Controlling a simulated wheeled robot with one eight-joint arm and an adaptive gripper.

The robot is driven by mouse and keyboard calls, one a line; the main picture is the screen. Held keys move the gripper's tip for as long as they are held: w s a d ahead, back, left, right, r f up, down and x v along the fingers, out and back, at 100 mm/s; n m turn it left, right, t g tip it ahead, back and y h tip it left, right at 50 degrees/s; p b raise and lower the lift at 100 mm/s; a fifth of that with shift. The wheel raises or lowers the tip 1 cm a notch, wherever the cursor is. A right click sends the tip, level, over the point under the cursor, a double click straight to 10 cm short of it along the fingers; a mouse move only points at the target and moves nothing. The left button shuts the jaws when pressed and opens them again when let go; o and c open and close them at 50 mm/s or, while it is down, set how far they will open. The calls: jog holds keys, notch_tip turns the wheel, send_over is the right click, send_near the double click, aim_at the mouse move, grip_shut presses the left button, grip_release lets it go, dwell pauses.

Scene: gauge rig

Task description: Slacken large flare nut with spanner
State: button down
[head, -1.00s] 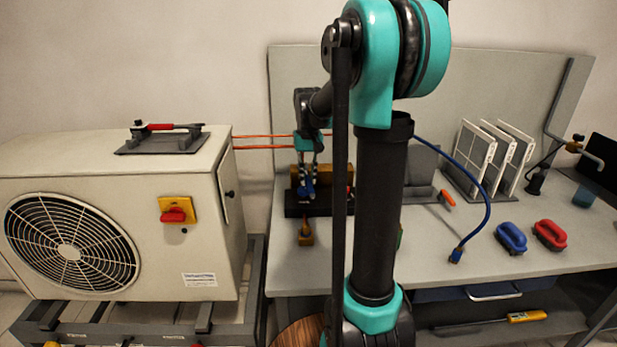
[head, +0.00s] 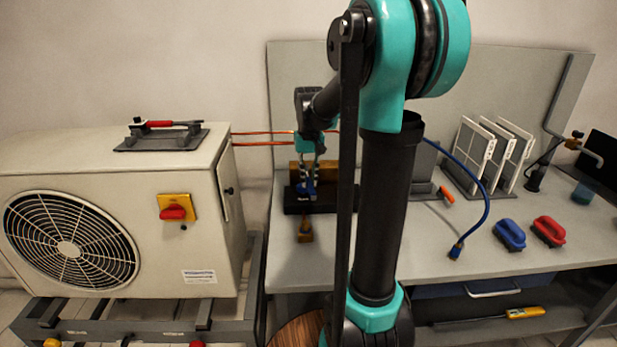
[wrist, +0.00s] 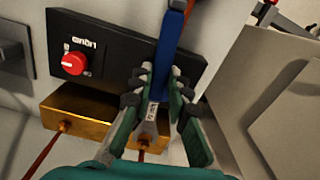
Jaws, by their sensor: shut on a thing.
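My gripper (wrist: 160,95) is shut on a blue-handled tool, which looks like the spanner (wrist: 169,50). Its blue handle runs up the wrist view, and its pale metal end lies between the fingers, near the brass block (wrist: 95,112). In the head view my gripper (head: 306,180) is over the bench with the blue tool (head: 307,188) between its fingers. Copper pipes meet the brass block; one joint with a small nut (wrist: 63,126) shows at left. The other joint is partly covered by my gripper. I cannot tell whether the tool's jaw sits around a nut.
A black box with a red knob (wrist: 73,63) stands behind the brass block. The outdoor fan unit (head: 185,258) is left of the bench.

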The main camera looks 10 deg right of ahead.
jog(key=shift+s+a, duration=0.1)
jog(key=shift+s, duration=0.85)
jog(key=shift+r, duration=2.25)
